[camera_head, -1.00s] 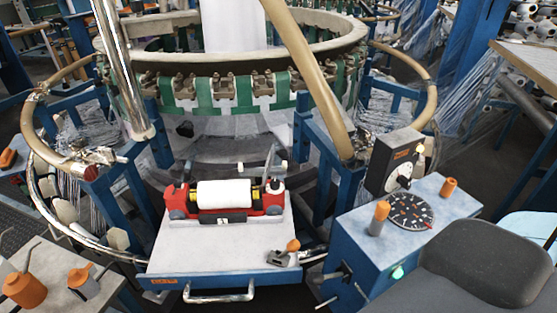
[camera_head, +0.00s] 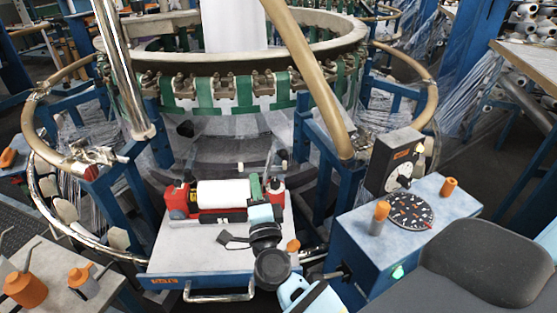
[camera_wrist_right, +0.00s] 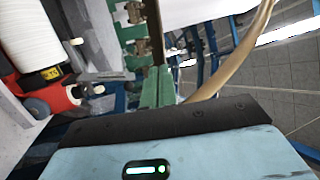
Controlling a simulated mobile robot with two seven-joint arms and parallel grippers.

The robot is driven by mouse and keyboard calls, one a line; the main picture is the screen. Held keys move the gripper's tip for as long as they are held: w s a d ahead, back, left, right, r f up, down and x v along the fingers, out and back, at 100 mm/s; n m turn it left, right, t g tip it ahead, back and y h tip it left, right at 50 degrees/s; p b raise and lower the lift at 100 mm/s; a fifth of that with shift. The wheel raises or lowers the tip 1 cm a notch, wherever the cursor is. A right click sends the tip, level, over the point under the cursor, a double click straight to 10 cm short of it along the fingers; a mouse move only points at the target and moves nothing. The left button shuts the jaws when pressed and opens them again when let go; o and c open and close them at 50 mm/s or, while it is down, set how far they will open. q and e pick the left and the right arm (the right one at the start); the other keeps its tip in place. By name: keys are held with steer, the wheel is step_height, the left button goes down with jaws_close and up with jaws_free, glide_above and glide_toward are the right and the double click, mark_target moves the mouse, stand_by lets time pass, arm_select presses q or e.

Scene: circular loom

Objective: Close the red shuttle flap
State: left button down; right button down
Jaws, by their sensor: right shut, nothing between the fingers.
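The red shuttle (camera_head: 180,199) lies on a pale tray with a white bobbin (camera_head: 224,192) in it. Its flap (camera_head: 269,158) stands up as a thin grey plate at the shuttle's right end, partly hidden behind my right gripper (camera_head: 264,186). That gripper is shut and empty, its green fingertips in front of the shuttle's right part; I cannot tell whether they touch the flap. In the right wrist view the shut green fingers (camera_wrist_right: 158,86) point away, with the red shuttle (camera_wrist_right: 62,96) and bobbin (camera_wrist_right: 30,38) to their left. My left gripper is not in view.
The tray (camera_head: 190,256) has a metal handle (camera_head: 219,297) in front. An orange-knobbed tool (camera_head: 293,245) lies at its right, partly behind my right arm. A blue control box (camera_head: 372,237) stands to the right. The loom ring (camera_head: 330,50) rises behind.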

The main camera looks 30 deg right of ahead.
mark_target(281, 153)
steer(key=shift+w+d+f+m+g+h, duration=0.8)
steer(key=shift+w+d+m+g, duration=0.7)
steer(key=shift+d, duration=0.55)
steer(key=shift+w+d+f+m+g+h, duration=0.55)
steer(key=shift+w+d+m+g+h, duration=0.55)
steer(key=shift+w+d+m, duration=0.75)
steer(key=shift+w+d+f+m+g+h, duration=0.7)
steer(key=shift+w+d+m+g, duration=0.95)
steer(key=shift+d, duration=0.6)
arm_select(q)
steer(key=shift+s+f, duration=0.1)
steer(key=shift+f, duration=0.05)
arm_select(e)
steer(key=shift+w+n, duration=0.2)
steer(key=shift+n, duration=0.1)
